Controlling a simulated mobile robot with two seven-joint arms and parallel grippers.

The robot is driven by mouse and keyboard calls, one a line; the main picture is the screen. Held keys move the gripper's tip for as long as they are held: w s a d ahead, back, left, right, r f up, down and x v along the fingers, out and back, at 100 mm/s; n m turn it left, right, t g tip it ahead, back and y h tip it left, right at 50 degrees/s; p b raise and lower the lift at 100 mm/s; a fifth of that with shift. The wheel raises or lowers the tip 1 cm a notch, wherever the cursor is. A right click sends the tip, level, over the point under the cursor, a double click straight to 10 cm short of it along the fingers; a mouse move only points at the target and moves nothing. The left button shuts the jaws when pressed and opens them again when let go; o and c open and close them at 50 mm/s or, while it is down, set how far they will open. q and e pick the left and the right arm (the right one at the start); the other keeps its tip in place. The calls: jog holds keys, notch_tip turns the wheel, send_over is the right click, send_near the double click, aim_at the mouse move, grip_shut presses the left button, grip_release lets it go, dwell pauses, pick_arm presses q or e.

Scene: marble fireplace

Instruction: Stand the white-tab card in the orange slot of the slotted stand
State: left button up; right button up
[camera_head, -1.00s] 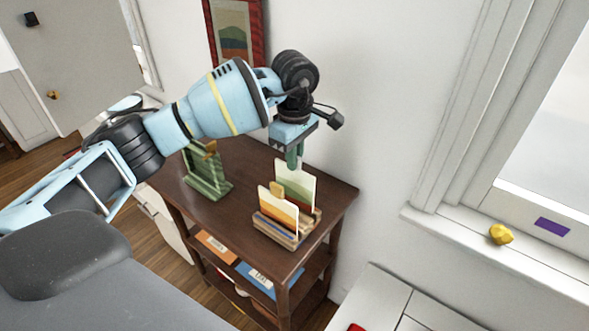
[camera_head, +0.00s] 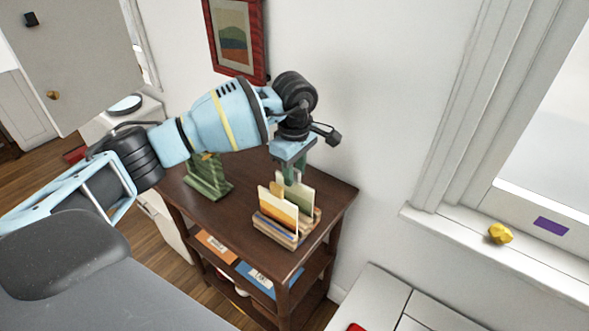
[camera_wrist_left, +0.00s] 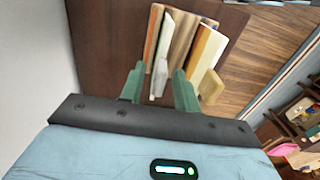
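The slotted stand (camera_head: 287,231) sits on the dark brown shelf top. The pale green card (camera_head: 302,196) stands upright at its back. In the left wrist view this card shows edge-on with its white tab (camera_wrist_left: 159,78), beside an orange strip (camera_wrist_left: 152,32) of the stand; its foot is hidden. A second card, orange and cream (camera_head: 278,212), stands nearer the front, with a yellow tab (camera_wrist_left: 211,87) in the wrist view. My left gripper (camera_head: 293,177) is just above the back card. Its fingers (camera_wrist_left: 160,88) are apart, one on each side of the white tab. My right gripper is out of view.
A green stepped stand (camera_head: 207,180) is on the shelf top (camera_head: 250,176) to the left. The wall is close behind. Orange (camera_head: 216,247) and blue (camera_head: 268,279) folders lie on the lower shelf. A yellow lump (camera_head: 500,233) is on the windowsill.

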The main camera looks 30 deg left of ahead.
pick_arm(q)
jog(key=shift+r, duration=0.3)
notch_tip(320, 180, up, 12)
dwell(0.4)
jog(key=shift+f, duration=0.15)
